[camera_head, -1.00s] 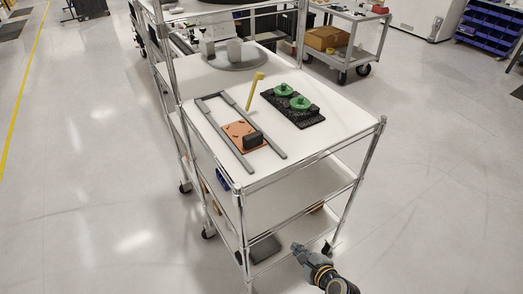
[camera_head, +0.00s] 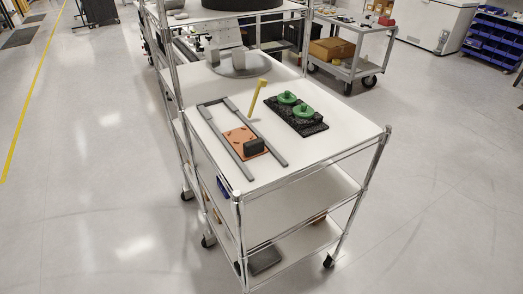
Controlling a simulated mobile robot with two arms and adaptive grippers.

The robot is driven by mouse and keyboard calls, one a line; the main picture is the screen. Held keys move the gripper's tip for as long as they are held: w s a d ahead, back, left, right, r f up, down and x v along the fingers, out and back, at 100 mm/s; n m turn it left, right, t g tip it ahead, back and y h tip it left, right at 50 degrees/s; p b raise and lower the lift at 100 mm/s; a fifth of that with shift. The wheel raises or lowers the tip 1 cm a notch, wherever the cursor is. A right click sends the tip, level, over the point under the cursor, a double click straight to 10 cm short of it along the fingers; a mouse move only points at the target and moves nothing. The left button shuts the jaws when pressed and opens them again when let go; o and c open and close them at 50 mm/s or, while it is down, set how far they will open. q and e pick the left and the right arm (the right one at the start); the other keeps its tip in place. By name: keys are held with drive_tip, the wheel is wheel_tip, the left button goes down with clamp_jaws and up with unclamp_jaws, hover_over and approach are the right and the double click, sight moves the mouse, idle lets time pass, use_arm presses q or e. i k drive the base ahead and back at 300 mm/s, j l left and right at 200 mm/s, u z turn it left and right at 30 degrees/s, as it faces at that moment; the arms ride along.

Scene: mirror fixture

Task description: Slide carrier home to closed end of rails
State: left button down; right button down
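The carrier is an orange plate (camera_head: 235,134) with a dark block (camera_head: 254,146) on its near right corner. It lies between two grey rails (camera_head: 222,140) on the white top of a wire-post cart (camera_head: 310,155). A grey crossbar (camera_head: 212,102) joins the rails at their far end; the near end looks open. The carrier sits in the nearer half of the rails, with bare white surface between it and the crossbar. Neither of my grippers is in view.
A yellow stick (camera_head: 257,98) stands tilted just right of the rails. A black base with green round parts (camera_head: 296,115) lies to the right. A grey disc with blocks (camera_head: 238,65) is behind. The cart top's near right part is clear.

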sight(247, 146)
drive_tip(key=i+l, duration=0.15)
drive_tip(key=l, duration=0.2)
drive_tip(key=i+l, duration=0.1)
drive_tip(key=l, duration=0.3)
drive_tip(key=i+l+u, duration=0.1)
drive_tip(key=l, duration=0.25)
drive_tip(key=i+l, duration=0.15)
drive_tip(key=l, duration=0.2)
